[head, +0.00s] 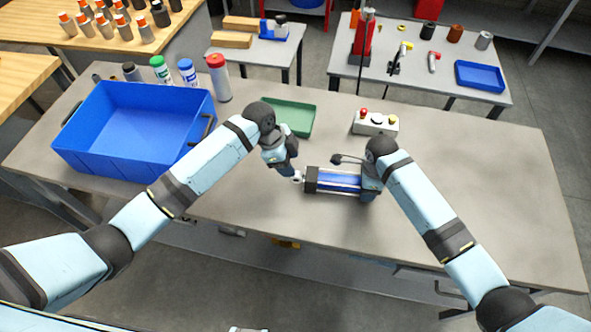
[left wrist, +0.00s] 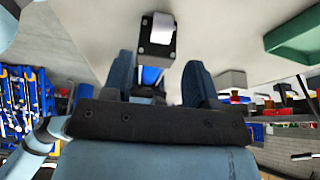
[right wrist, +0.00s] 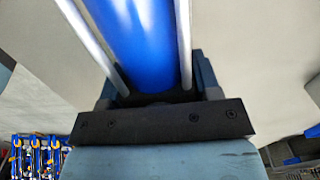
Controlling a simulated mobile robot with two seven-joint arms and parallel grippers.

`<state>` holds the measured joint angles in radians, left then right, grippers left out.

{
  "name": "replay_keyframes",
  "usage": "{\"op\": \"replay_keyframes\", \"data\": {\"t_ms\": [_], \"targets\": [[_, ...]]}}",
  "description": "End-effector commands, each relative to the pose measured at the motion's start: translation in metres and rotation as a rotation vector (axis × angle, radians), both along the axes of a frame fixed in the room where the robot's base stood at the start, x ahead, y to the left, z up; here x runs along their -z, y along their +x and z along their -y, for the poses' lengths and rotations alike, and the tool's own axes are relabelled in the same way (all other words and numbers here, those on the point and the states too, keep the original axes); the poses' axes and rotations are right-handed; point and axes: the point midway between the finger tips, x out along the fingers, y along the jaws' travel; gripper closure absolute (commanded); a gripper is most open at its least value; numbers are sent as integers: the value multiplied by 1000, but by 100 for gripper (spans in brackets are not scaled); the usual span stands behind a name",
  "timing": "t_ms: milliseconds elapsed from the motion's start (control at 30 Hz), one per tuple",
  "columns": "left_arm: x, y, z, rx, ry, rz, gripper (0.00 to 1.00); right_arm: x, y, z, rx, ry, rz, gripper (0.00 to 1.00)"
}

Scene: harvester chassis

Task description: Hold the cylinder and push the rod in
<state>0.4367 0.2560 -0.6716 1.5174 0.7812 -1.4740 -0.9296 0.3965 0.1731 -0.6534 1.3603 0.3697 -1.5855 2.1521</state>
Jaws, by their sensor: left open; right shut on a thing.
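The cylinder (head: 336,183) lies on the table, a blue barrel with black end blocks and silver tie bars. Its blue barrel fills the middle of the right wrist view (right wrist: 150,40). The rod (head: 298,176) shows as a short pale tip at the cylinder's left end; in the left wrist view its light end (left wrist: 162,28) stands out of the black end block. My right gripper (head: 371,188) is shut on the cylinder near its right end. My left gripper (head: 291,172) is open, just left of the rod tip; in the left wrist view its two fingers (left wrist: 160,80) flank the cylinder's line.
A large blue bin (head: 135,130) stands on the table's left, with a green tray (head: 290,118) behind my left gripper. A control box with buttons (head: 375,123) stands behind the cylinder. Bottles (head: 218,78) line the back left. The table's right side is clear.

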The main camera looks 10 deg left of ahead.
Motion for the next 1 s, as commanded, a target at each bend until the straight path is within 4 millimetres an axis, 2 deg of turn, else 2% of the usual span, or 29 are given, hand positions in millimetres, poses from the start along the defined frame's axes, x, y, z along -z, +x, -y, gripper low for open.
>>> {"op": "replay_keyframes", "data": {"t_ms": [100, 300, 667, 700, 800, 1000], "targets": [[-24, 2, -11, -1, 2, 4, 47, 0, 0, -1, -1, 3, 0, 85], [-48, 1, -22, -2, 3, 2, 47, 0, 0, -1, 0, 3, 0, 85], [-55, 1, -25, -3, 4, 2, 47, 0, 0, 0, 0, 2, -1, 85], [-55, 1, -25, -3, 4, 2, 47, 0, 0, 0, 0, 2, -1, 38], [-55, 1, -25, -3, 4, 2, 47, 0, 0, 0, 0, 1, -1, 15], [-54, 1, -25, -3, 4, 2, 47, 0, 0, 1, 0, 0, -1, 13]]}}
